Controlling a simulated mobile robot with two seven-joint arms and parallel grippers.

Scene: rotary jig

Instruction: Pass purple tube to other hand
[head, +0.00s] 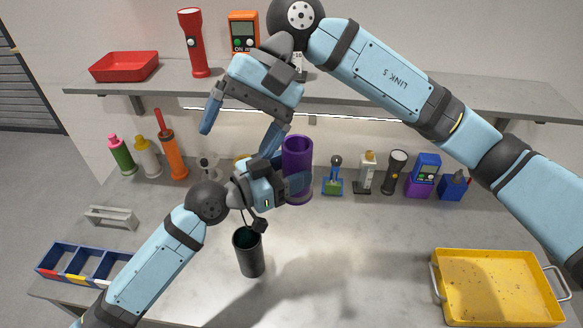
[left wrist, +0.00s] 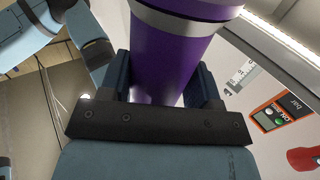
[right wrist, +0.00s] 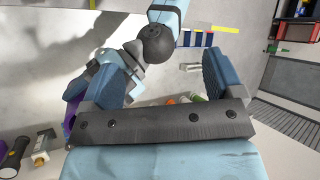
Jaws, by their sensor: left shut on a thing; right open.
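The purple tube (head: 298,152) stands upright in the air above the worktable in the head view, its open top facing up. My left gripper (head: 297,187) is shut around its lower part; the left wrist view shows the tube (left wrist: 168,55) between both fingers. My right gripper (head: 240,128) is open and empty, above and left of the tube. Its nearer finger is close to the tube's left side; I cannot tell whether they touch. In the right wrist view, only a purple sliver (right wrist: 69,122) shows beyond the left finger, and nothing is between the fingers.
A dark cup (head: 249,256) stands on the table below my left gripper. A yellow tray (head: 497,290) is at front right, a divided blue bin (head: 75,262) at left. Bottles and tools line the back, under a shelf (head: 400,91). The front middle of the table is clear.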

